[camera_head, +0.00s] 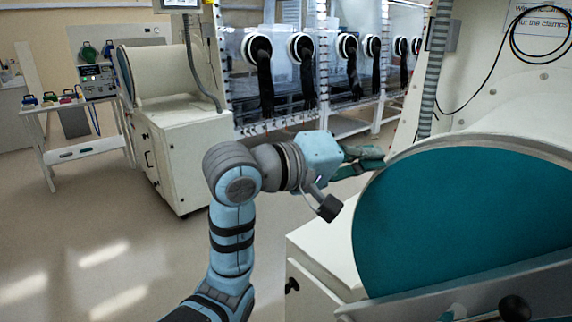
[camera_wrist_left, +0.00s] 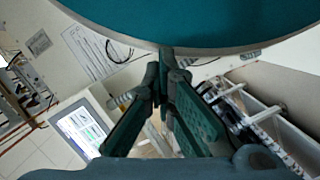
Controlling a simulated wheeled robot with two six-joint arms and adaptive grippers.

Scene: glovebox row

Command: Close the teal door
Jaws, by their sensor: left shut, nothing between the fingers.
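The teal door (camera_head: 440,215) is a large round disc at the right of the head view, in front of a white cylindrical chamber (camera_head: 500,145). How far it stands open is not clear. Its lower part is cut off by the frame. My left gripper (camera_head: 376,158) is at the door's upper left rim, with its fingers together and nothing held. In the left wrist view the fingertips (camera_wrist_left: 166,58) are right at the edge of the teal disc (camera_wrist_left: 200,18); whether they touch it I cannot tell. My right gripper is out of view.
A grey bar (camera_head: 470,284) with a black knob (camera_head: 514,308) crosses the door's lower part. A white cabinet with another cylinder (camera_head: 165,72) stands at the left, beside a white cart (camera_head: 85,150). Glove ports (camera_head: 300,47) line the back. Floor at lower left is clear.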

